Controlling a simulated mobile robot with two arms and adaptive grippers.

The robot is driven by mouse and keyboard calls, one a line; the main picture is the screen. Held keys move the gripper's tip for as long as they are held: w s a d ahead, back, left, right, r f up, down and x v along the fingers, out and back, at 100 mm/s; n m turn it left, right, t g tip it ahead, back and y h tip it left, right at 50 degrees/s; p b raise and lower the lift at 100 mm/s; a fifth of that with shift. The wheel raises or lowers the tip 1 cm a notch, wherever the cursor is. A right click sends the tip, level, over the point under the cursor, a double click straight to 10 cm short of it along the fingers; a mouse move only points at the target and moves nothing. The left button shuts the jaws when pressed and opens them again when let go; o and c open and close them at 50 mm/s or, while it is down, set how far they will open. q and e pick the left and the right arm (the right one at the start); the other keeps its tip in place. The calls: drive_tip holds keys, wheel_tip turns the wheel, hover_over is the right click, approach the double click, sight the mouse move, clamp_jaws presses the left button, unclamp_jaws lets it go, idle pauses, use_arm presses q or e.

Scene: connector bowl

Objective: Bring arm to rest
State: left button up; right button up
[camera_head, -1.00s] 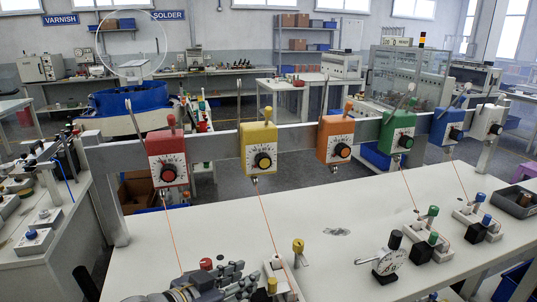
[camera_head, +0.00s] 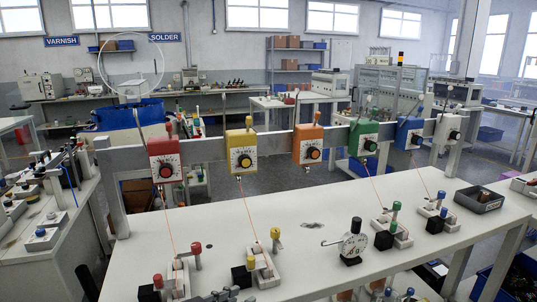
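Only some dark grey finger parts of my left gripper (camera_head: 222,295) show at the bottom edge of the head view, in front of the red and yellow wire fixtures. The rest is cut off, so its opening cannot be judged. It appears apart from the table items. My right gripper is not in view. No bowl can be made out for certain.
A white bench (camera_head: 280,215) carries a red-knobbed fixture (camera_head: 178,280), a yellow-knobbed fixture (camera_head: 264,266), a dial gauge (camera_head: 352,244) and a dark tray (camera_head: 480,199). Behind it a rail holds several coloured dial boxes, including a red one (camera_head: 166,160). Thin wires hang from some.

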use_arm(q)
drive_tip(key=s+a+f+n+g+y, duration=0.35)
drive_tip(key=s+a+f, duration=0.35)
drive_tip(key=s+f, duration=0.45)
drive_tip(key=s+a+f+n+g+y, duration=0.2)
drive_tip(key=s+a+f+g+y, duration=0.4)
drive_tip(key=s+f, duration=0.55)
drive_tip(key=s+f+t+h, duration=0.1)
drive_tip(key=s+f, duration=0.1)
drive_tip(key=f, duration=1.1)
drive_tip(key=s+f+h, duration=0.1)
drive_tip(key=s+f, duration=0.1)
drive_tip(key=f, duration=1)
drive_tip(key=s+a+f, duration=0.2)
drive_tip(key=s+f, duration=0.5)
drive_tip(key=s, duration=0.1)
drive_tip(key=s+a+f, duration=0.1)
drive_tip(key=s+f, duration=0.7)
drive_tip(key=shift+s+a+g+y, duration=0.15)
drive_tip(key=shift+a+g+y, duration=0.2)
drive_tip(key=shift+g, duration=0.1)
